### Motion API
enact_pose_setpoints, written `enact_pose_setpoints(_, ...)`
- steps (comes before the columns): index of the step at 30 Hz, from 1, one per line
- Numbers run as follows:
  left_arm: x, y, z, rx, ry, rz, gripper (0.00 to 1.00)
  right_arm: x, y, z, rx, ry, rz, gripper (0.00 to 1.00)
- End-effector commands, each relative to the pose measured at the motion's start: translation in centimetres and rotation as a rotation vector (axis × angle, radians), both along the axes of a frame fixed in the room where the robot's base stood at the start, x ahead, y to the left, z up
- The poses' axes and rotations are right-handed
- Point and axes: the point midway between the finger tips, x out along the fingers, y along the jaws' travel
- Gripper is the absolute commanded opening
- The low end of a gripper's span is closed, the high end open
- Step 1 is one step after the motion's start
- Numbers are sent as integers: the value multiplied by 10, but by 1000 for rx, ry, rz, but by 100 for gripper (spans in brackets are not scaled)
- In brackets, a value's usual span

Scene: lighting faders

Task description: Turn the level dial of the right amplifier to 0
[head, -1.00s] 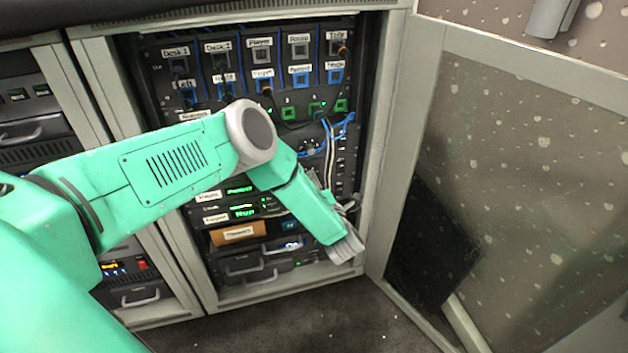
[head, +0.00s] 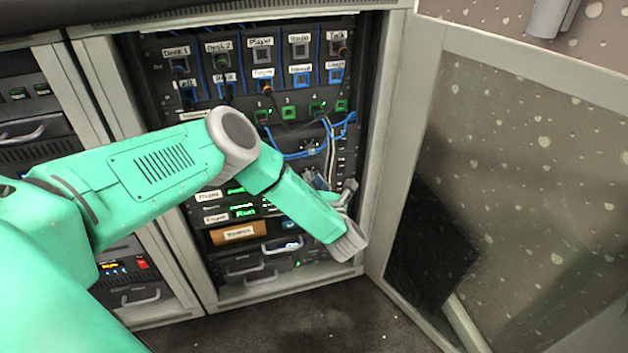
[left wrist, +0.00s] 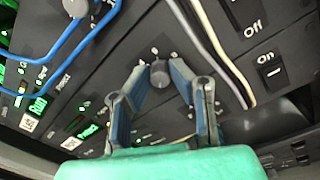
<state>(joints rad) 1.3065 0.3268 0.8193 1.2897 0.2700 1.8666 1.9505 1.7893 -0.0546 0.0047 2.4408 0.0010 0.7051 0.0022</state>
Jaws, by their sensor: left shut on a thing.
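A small round grey dial (left wrist: 159,74) with white marks around it sits on a dark panel in the left wrist view. My left gripper (left wrist: 158,70) has its two blue-grey fingers on either side of this dial and is shut on it. In the head view, my left gripper (head: 315,176) is at the right part of the open rack, largely behind my green forearm, and the dial is hidden there. I cannot read the dial's setting or any amplifier name. My right gripper is not in view.
Blue cables (left wrist: 72,45) and pale cables (left wrist: 222,50) run close to the dial. An open glazed door (head: 530,190) stands at the rack's right, and drawer handles (head: 262,278) stick out below.

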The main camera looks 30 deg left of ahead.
Motion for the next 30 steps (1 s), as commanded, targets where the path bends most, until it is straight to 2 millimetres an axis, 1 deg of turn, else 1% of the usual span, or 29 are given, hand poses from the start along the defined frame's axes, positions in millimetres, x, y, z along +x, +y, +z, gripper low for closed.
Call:
enact_pose_setpoints(1,-3,-2,-6,-12,7,-4,0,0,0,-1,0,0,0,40)
enact_pose_setpoints(16,-3,-2,-7,-23,-3,-5,0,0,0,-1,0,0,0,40)
enact_pose_setpoints(17,-3,-2,-7,-23,-3,-5,25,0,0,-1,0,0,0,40)
enact_pose_setpoints(18,-3,-2,-7,-22,-3,-5,38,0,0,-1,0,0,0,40)
enact_pose_setpoints(27,-2,-1,-2,-18,-12,-2,38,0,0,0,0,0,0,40)
enact_pose_setpoints(30,-4,-5,-2,-19,-13,-3,38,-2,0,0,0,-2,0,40)
